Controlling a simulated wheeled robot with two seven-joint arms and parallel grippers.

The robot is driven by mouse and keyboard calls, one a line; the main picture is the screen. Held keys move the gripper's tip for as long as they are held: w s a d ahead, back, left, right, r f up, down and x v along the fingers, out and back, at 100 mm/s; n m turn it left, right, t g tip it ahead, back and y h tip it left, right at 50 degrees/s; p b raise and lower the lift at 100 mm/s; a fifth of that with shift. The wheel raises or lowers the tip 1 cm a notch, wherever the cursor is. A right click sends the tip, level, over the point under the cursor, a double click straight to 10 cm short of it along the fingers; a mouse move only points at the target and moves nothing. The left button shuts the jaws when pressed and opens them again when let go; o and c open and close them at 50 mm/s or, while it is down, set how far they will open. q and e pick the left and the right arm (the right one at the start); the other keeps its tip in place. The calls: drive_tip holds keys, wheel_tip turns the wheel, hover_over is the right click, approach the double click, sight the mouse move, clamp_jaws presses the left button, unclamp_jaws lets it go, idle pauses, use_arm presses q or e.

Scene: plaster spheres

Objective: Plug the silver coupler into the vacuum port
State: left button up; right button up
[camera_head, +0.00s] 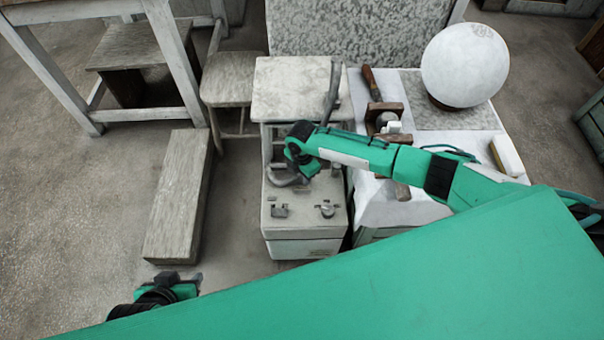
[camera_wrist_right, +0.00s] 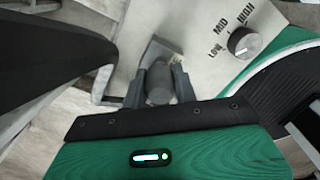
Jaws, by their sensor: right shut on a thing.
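The vacuum unit (camera_head: 300,248) is a pale grey box with a flat top that carries a knob (camera_head: 326,209) and a small dark raised fitting (camera_head: 279,211), possibly the port. My right gripper (camera_head: 298,172) is over the back part of this top. In the right wrist view my right gripper (camera_wrist_right: 159,88) is shut on a dark grey rounded piece (camera_wrist_right: 159,84), probably the coupler, in front of the panel. Its far end and any contact with the port are hidden. My left gripper (camera_head: 185,286) is low at the left, away from the unit; its fingers are unclear.
The knob (camera_wrist_right: 243,42) has LOW, MID and HIGH marks. A white table (camera_head: 385,212) with a plaster sphere (camera_head: 464,64) and tools stands right. A wooden bench (camera_head: 178,200) stands left.

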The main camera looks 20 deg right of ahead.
drive_tip(key=shift+f+b, duration=0.6)
drive_tip(key=shift+f, duration=0.4)
drive_tip(key=o, duration=1.1)
drive_tip(key=shift+r, duration=0.1)
drive_tip(key=shift+r+p, duration=1.95)
drive_tip(key=shift+p, duration=0.25)
